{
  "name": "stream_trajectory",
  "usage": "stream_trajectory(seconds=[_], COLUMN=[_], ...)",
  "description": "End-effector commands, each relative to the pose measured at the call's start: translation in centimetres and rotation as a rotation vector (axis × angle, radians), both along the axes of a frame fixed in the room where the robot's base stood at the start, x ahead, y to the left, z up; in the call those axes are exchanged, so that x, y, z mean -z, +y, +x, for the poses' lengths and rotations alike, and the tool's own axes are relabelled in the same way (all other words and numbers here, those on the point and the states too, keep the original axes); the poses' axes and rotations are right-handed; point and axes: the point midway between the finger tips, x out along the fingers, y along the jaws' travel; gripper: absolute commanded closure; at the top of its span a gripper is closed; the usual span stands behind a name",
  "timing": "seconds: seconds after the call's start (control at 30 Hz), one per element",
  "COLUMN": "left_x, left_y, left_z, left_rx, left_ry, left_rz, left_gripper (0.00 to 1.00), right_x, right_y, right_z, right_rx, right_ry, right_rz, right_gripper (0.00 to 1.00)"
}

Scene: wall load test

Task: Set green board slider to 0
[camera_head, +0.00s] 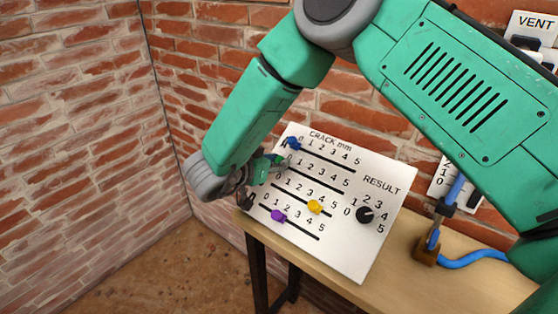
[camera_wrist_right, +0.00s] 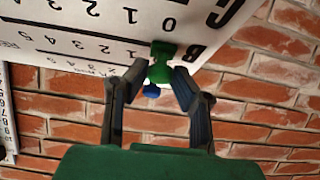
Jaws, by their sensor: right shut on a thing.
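The white board (camera_head: 370,240) headed CRACK mm leans on the wooden table against the brick wall. Its green slider (camera_wrist_right: 163,50) is at the left end of the second row, by the 0 end of the scale; it also shows small in the head view (camera_head: 277,159). My right gripper (camera_wrist_right: 160,77) is shut on the green slider, a dark finger on each side. In the head view the fingers are partly hidden by the wrist. My left gripper is not in view.
The blue slider (camera_head: 293,143) is near 0 on the top row. The yellow slider (camera_head: 315,206) is near 3 and the purple slider (camera_head: 278,216) near 1. A black RESULT dial (camera_head: 364,215) sits at right. A blue cable (camera_head: 480,258) lies on the table (camera_head: 425,290).

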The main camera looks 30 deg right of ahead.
Motion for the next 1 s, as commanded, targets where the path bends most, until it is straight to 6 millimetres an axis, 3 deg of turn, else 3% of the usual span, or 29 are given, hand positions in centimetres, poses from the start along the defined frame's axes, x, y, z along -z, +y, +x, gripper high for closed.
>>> stream_trajectory(seconds=[0.07, 0.1, 0.13, 0.57, 1.0], left_x=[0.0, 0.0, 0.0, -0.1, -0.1], left_y=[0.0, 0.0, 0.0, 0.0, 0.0], left_z=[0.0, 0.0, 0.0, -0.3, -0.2], left_rx=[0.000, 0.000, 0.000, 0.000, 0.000], left_ry=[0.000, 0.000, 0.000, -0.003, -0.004], left_rz=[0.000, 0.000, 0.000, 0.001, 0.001], left_gripper=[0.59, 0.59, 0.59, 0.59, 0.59], right_x=[-0.1, -0.1, -0.1, -0.6, -3.7], right_y=[0.0, -0.1, 0.0, 0.8, 8.4], right_z=[0.3, 0.3, 0.3, -0.2, -3.0], right_rx=[-0.003, -0.003, -0.003, -0.002, -0.004], right_ry=[-0.008, -0.008, -0.008, -0.006, -0.005], right_rz=[-0.001, -0.002, -0.002, -0.002, -0.003], right_gripper=[1.00, 0.65, 0.59, 0.59, 0.59])
